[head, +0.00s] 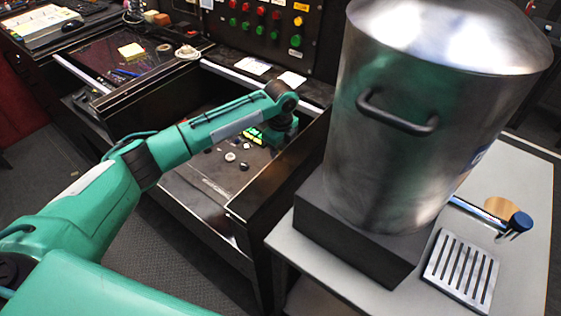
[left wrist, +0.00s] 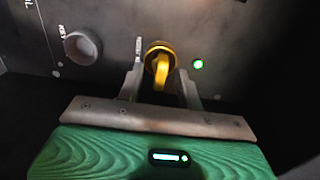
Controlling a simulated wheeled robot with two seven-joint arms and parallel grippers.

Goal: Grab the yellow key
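The yellow key (left wrist: 158,50) sits in a dark panel (left wrist: 230,40), with its tab pointing down, in the left wrist view. My left gripper (left wrist: 161,72) is open, with one finger on each side of the key. Dark gaps show between the fingers and the tab, so I see no grip on it. In the head view my left arm reaches into the black console (head: 225,178), its wrist bent down at the far right end. The key and fingertips are hidden there. My right gripper is in neither view.
A grey round knob (left wrist: 83,47) is left of the key and a lit green light (left wrist: 198,64) right of it. A large steel pot (head: 400,150) on a black block (head: 345,225) stands right of my arm. A button panel (head: 262,45) rises behind.

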